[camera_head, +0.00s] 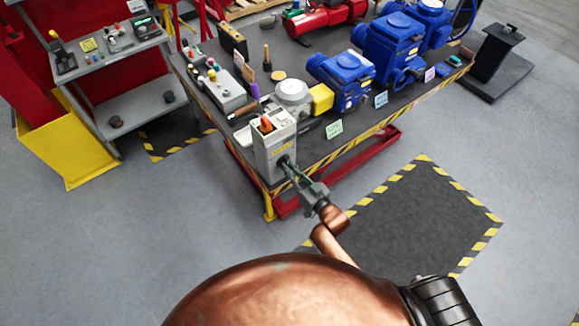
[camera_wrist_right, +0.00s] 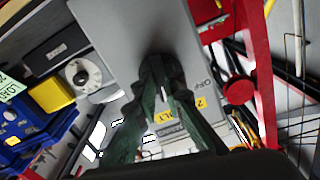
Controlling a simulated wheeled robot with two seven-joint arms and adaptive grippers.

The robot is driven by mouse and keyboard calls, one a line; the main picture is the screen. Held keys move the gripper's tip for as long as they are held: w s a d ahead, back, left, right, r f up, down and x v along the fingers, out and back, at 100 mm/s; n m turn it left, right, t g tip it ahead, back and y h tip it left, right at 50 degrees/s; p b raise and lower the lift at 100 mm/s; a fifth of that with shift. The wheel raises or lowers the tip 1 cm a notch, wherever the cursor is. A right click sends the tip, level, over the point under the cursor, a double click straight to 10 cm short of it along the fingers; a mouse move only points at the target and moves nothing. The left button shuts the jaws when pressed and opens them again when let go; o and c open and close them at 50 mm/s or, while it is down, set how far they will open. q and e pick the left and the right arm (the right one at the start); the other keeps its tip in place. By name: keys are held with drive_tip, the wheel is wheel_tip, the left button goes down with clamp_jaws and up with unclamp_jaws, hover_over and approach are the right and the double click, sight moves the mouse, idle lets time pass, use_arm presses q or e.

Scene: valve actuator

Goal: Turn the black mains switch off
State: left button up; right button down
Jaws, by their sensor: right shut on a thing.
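The grey switch box (camera_head: 272,147) stands at the near left corner of the workbench, with an orange-red part on its top. The black mains switch (camera_head: 283,161) is on the box's front face. My right gripper (camera_head: 288,167) reaches up to that face from the lower right and is shut on the switch. In the right wrist view, the fingers (camera_wrist_right: 160,78) close around the dark switch (camera_wrist_right: 159,64), largely hiding it. The grey box face (camera_wrist_right: 120,25) fills the top, with "OFF" lettering and yellow labels near the fingers. The switch's exact angle is hidden. My left gripper is not in view.
The workbench (camera_head: 330,158) has a yellow-black striped edge. Blue actuators (camera_head: 341,78), a round grey part with a yellow block (camera_head: 321,98), and a grey control box (camera_head: 222,91) stand on it.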

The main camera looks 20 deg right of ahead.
drive_tip(key=n+p, duration=0.1)
drive_tip(key=n, duration=0.9)
drive_tip(key=shift+w+d, duration=0.1)
drive_tip(key=shift+d, duration=0.05)
drive_tip(key=shift+n, duration=0.5)
drive_tip(key=c, duration=2)
unclamp_jaws()
